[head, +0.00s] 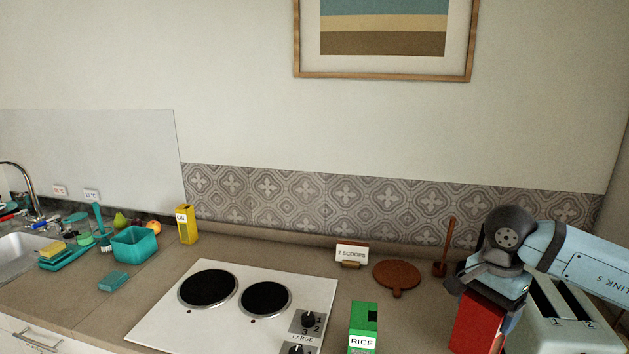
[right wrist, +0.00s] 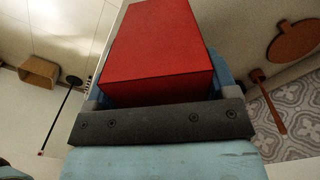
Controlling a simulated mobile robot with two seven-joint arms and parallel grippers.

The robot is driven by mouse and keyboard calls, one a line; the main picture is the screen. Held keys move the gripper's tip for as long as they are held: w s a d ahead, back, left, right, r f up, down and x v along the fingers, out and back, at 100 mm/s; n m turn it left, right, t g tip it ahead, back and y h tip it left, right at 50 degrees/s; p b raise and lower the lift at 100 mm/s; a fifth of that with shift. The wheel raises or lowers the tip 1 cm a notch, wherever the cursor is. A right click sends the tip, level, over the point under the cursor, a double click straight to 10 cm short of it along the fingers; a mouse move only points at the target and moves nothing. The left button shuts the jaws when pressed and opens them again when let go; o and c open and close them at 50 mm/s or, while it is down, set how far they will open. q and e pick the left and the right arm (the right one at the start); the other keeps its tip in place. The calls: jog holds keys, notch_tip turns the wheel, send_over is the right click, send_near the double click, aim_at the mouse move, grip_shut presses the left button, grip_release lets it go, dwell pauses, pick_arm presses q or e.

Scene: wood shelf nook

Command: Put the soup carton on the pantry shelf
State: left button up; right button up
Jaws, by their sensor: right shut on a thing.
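A red box-shaped carton (head: 474,322), which I take to be the soup carton, is in my right gripper (head: 492,284) at the lower right of the head view. No label on it is readable. In the right wrist view the red carton (right wrist: 158,50) sits between the blue fingers of the right gripper (right wrist: 158,88), which is shut on it. The head view does not show clearly whether its base touches the counter. My left gripper is not in view.
A pale green toaster (head: 568,318) stands close right of the carton. A green rice box (head: 363,328) stands to its left, beside the white hob (head: 170,320).

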jog(key=s+a+f+n+p, duration=0.5)
jog(key=s+a+n, duration=0.2)
jog(key=n, duration=0.4)
jog(key=shift+s+n, duration=0.4)
jog(key=shift+s, duration=0.05)
